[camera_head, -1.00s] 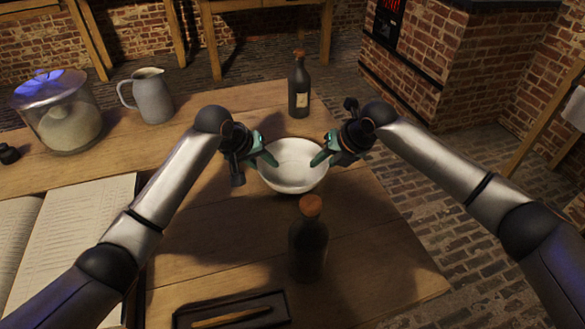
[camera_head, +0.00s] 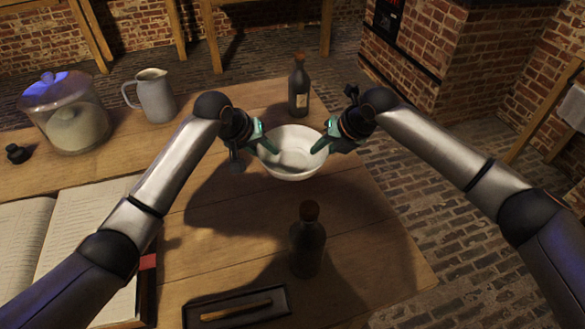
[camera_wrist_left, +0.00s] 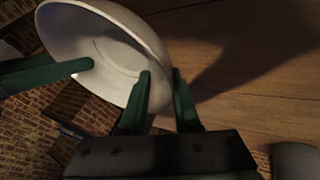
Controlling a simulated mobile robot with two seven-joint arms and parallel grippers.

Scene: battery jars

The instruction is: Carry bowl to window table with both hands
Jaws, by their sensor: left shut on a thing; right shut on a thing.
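A white bowl (camera_head: 291,165) is held between my two grippers in the head view, above the wooden table. My left gripper (camera_head: 268,147) is shut on the bowl's left rim. My right gripper (camera_head: 322,144) is shut on its right rim. In the left wrist view the bowl (camera_wrist_left: 105,45) shows its empty inside, and the green fingers of my left gripper (camera_wrist_left: 160,88) pinch its wall from both sides. A finger of my right gripper reaches over the far rim there. I cannot tell which table in view is the window table.
The wooden table (camera_head: 365,240) carries a corked dark bottle (camera_head: 307,245) in front of the bowl and another bottle (camera_head: 299,90) behind it. A grey jug (camera_head: 154,98), a glass jar (camera_head: 70,115), an open book (camera_head: 85,230) and a dark tray (camera_head: 190,315) also stand there. Brick floor (camera_head: 450,220) lies right.

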